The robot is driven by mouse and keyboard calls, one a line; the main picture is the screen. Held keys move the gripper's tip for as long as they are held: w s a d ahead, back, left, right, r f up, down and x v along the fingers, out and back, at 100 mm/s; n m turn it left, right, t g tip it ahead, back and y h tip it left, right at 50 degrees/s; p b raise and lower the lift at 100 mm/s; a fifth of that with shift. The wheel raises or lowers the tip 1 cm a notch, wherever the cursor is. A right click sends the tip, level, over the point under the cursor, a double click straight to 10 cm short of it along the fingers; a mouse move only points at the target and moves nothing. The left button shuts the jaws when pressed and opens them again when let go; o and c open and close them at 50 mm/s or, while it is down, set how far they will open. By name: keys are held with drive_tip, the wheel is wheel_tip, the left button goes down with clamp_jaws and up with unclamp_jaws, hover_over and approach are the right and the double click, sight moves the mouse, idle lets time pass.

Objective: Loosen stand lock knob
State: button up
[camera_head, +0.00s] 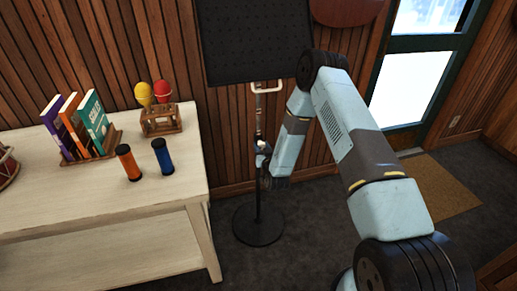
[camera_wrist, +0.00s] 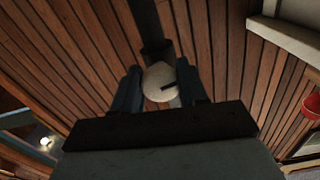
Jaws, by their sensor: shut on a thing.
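The stand is a thin dark pole with a round black base (camera_head: 258,222) on the carpet and a pale yoke (camera_head: 267,89) at its top. It stands upright. In the wrist view the lock knob (camera_wrist: 158,76) is round and cream, with a short dark mark on its face. My gripper (camera_wrist: 160,88) has one dark blue finger on each side of the knob and is shut on it. Behind the knob the dark pole (camera_wrist: 148,22) runs up the picture. In the head view my gripper (camera_head: 263,150) is at mid-height on the pole, and the knob is small and hard to make out.
A pale table (camera_head: 120,210) stands left of the stand, holding books (camera_head: 75,125), red and yellow maracas in a rack (camera_head: 160,122), an orange shaker (camera_head: 128,162) and a blue shaker (camera_head: 162,157). A slatted wood wall is behind. Carpet is open around the base.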

drive_tip(key=shift+a, duration=0.1)
drive_tip(key=o, duration=1)
drive_tip(key=shift+o, duration=0.2)
drive_tip(key=shift+s, duration=0.1)
drive_tip(key=v, duration=1.3)
drive_tip(key=shift+s, duration=0.3)
